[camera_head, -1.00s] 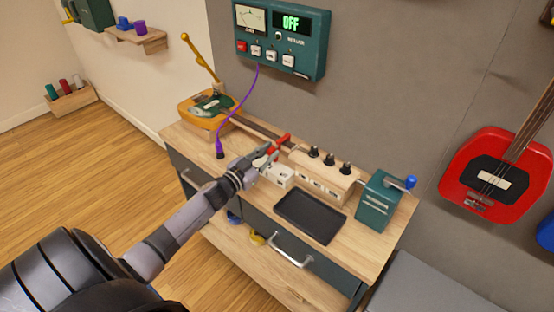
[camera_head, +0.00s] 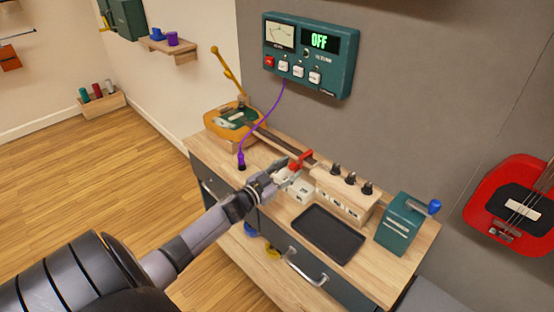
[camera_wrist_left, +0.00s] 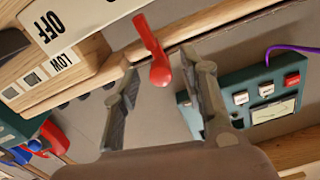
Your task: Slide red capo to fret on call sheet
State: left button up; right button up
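The red capo (camera_head: 300,158) sits on the dark neck (camera_head: 282,142) of a yellow-bodied guitar (camera_head: 234,119) lying on the workbench. My left gripper (camera_head: 289,172) is close at the near side of the capo. In the left wrist view, its two fingers (camera_wrist_left: 168,70) are apart, with the lower, rounded end of the red capo (camera_wrist_left: 151,48) between the fingertips and no clear contact. A small white block with dark markings (camera_head: 300,190) sits below the gripper; I cannot tell whether it is the call sheet. My right gripper is out of view.
A wooden box with black knobs (camera_head: 346,195) stands close right of the gripper. A black tray (camera_head: 328,235) and a green box with a blue knob (camera_head: 405,224) are on the bench. A purple cable (camera_head: 268,118) hangs from the wall panel (camera_head: 308,55), which reads OFF.

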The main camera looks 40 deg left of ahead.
pick_arm(q)
jog(key=s, duration=1.1)
jog(key=shift+s+a, duration=0.15)
jog(key=shift+a, duration=0.3)
